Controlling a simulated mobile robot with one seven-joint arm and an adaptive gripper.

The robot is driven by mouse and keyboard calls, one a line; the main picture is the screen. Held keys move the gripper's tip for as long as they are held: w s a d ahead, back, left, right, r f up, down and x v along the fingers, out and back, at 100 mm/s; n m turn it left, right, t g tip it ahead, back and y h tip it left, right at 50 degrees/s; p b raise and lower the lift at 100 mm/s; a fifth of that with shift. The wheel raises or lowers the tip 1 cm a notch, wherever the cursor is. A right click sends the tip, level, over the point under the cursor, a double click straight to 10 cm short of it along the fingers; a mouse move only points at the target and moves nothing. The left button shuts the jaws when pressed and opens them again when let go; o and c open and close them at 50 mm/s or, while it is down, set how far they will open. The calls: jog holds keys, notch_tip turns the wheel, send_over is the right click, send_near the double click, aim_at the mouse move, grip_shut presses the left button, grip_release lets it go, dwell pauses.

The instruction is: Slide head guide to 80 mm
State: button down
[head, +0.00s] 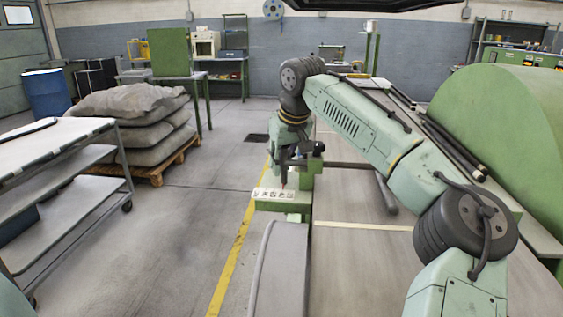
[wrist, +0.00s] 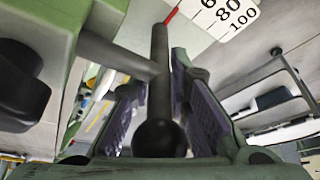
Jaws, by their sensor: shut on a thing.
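The head guide is a green block with a black knob (wrist: 22,85) at the left of the wrist view. A dark bar handle (wrist: 158,75) with a round ball end sticks out from it. My gripper (wrist: 162,85) is shut on this handle, its purple pads on either side of the bar. A white scale (wrist: 232,18) shows 80, 100 and part of a lower number. A red pointer (wrist: 172,16) lies left of the 80; its exact reading is unclear. In the head view the scale (head: 272,195) lies below my gripper (head: 286,178), and the guide (head: 307,164) stands beside it.
A large green drum (head: 500,140) stands at the right. Dark rods (head: 455,145) lie beside it. A trolley (head: 65,150) and stacked sacks (head: 135,115) on a pallet are at the left. The floor (head: 190,220) between trolley and machine is clear.

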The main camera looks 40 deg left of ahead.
jog(key=shift+f, duration=0.1)
dwell(0.5)
jog(key=s+a+p, duration=0.2)
jog(key=a, duration=0.1)
jog(key=shift+s+a, duration=0.15)
jog(key=shift+a, duration=0.05)
jog(key=c, duration=1.6)
grip_release()
jog(key=shift+c, duration=0.2)
jog(key=shift+o, duration=0.2)
jog(key=shift+d, duration=0.1)
jog(key=shift+r, duration=0.45)
jog(key=v, duration=1.1)
jog(key=shift+d+r, duration=0.1)
